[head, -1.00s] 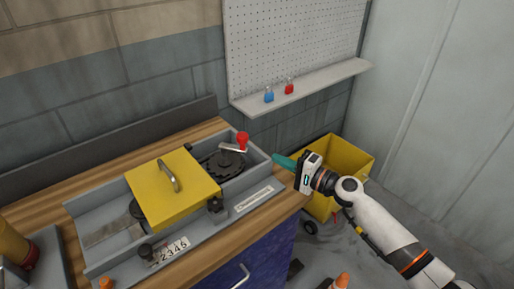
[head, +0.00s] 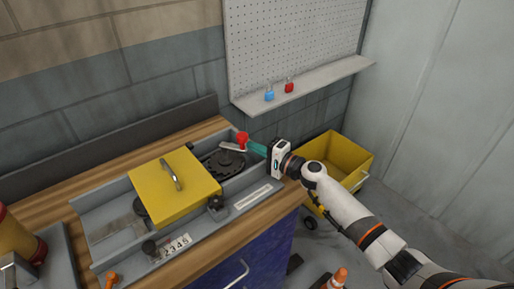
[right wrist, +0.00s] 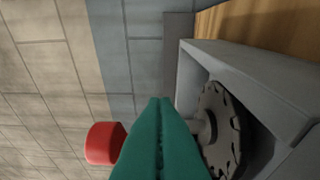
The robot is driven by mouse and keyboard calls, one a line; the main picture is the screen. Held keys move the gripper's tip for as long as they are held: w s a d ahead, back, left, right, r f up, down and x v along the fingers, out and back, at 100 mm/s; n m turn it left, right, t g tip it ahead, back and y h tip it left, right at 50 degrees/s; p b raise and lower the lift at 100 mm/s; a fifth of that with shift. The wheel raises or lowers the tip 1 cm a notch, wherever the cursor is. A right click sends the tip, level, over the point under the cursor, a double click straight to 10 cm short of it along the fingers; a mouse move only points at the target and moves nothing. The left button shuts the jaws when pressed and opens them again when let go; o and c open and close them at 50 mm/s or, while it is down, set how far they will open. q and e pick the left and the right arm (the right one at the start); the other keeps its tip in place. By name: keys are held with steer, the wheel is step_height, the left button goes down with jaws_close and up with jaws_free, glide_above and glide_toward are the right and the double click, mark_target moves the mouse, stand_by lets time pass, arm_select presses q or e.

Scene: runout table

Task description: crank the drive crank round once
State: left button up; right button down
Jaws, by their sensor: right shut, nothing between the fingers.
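The drive crank has a red knob (head: 242,138) on a grey arm (head: 232,147) above a dark toothed wheel (head: 224,163), at the far right end of the grey machine tray. In the right wrist view the red knob (right wrist: 104,143) is just left of the fingers, and the toothed wheel (right wrist: 220,130) is to their right. My right gripper (head: 250,145) has teal fingers and is shut and empty, with its tips close beside the knob. I cannot tell whether they touch it. The fingers (right wrist: 159,108) hide part of the crank arm. My left gripper is not in view.
A yellow cover (head: 175,190) with a handle sits over the tray's middle. The tray's raised grey wall (right wrist: 245,75) borders the wheel. A shelf (head: 310,85) with a blue and a red padlock is above. A yellow bin (head: 335,160) stands on the floor at right.

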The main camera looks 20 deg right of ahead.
steer(key=shift+s+a+m+t+h+p, duration=0.15)
steer(key=shift+s+m+t+h+p, duration=0.2)
steer(key=shift+h+p, duration=0.25)
steer(key=shift+a+m, duration=0.1)
steer(key=shift+m, duration=0.15)
